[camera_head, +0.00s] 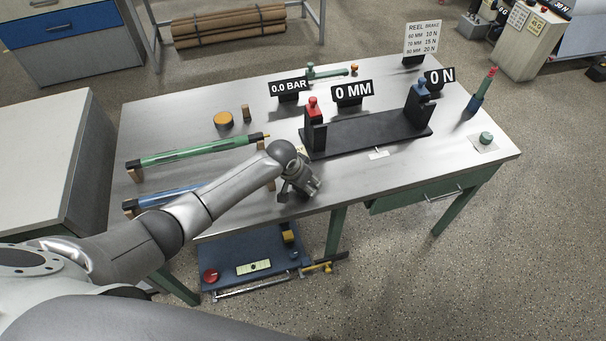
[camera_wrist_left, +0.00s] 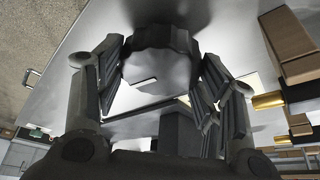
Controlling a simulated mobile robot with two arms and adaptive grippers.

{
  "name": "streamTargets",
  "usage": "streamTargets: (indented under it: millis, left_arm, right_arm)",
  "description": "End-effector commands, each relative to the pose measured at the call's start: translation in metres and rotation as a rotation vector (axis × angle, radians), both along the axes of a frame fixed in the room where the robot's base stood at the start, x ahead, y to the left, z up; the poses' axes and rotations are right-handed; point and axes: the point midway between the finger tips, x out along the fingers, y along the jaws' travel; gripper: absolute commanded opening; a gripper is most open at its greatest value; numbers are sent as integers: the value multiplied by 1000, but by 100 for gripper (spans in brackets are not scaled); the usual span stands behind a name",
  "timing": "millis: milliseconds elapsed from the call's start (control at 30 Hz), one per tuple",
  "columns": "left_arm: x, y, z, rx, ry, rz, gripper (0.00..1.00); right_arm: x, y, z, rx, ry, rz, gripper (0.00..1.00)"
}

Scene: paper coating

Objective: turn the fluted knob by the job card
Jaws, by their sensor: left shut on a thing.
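The job card (camera_head: 421,38) stands at the back right of the table; it reads REEL BRAKE with rows of MM and N values. My left gripper (camera_head: 300,187) is low over the table's front part, in front of the black reel stand (camera_head: 365,135). In the left wrist view, a dark grey fluted knob (camera_wrist_left: 160,62) sits between the fingers of my left gripper (camera_wrist_left: 158,78), one finger on each side, shut on it. In the head view the gripper hides this knob. My right gripper is not in view.
Signs read 0.0 BAR (camera_head: 289,87), 0 MM (camera_head: 352,93) and 0 N (camera_head: 440,77). A red-topped post (camera_head: 313,112) and a blue-topped post (camera_head: 420,95) stand on the reel stand. A green roller (camera_head: 195,151) lies left.

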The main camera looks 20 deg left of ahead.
Motion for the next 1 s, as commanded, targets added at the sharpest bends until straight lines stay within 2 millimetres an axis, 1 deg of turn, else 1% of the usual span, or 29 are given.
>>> streamTargets:
  millis: [33,233,800,833,1000]
  left_arm:
    - [-1,-1,3,-1,2,25,38]
    - [0,-1,1,-1,1,97,38]
    - [0,-1,0,0,-1,128,38]
    - [0,-1,0,-1,-1,127,64]
    - [0,-1,0,-1,-1,127,84]
  right_arm:
    - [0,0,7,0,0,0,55]
    - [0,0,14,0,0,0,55]
    - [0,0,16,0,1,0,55]
    - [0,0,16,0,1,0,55]
    - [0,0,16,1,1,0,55]
